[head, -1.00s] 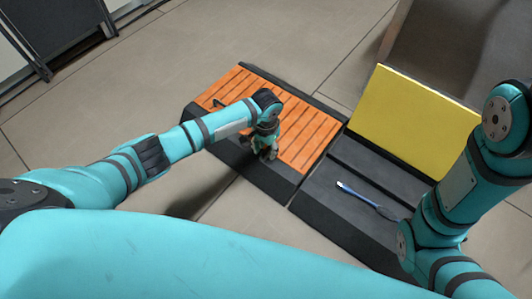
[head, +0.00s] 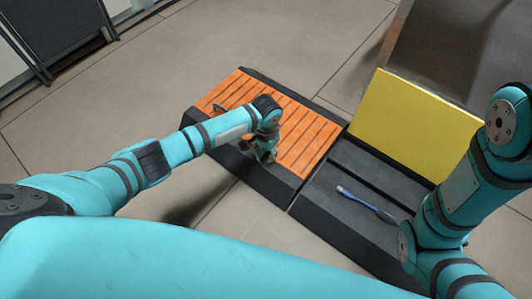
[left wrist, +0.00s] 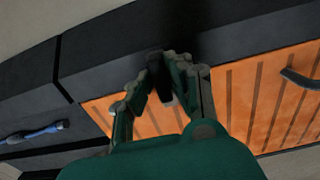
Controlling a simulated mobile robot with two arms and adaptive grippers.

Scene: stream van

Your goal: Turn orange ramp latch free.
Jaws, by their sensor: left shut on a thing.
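The orange slatted ramp panel (head: 303,142) lies flat in a dark frame in the head view. It also shows in the left wrist view (left wrist: 235,105). My left gripper (head: 265,156) is at the panel's near edge. In the left wrist view my left gripper (left wrist: 161,76) is shut on a small dark latch piece (left wrist: 155,65) at the border of the orange panel and the dark frame. The fingers hide part of the latch, so its exact angle cannot be told. My right gripper is out of view.
A yellow panel (head: 412,122) stands tilted up beside the dark right-hand section (head: 335,212). A blue-handled tool (head: 366,204) lies on that section. A dark handle (head: 217,108) sits on the orange panel's left end. Tiled floor (head: 120,115) is clear at left.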

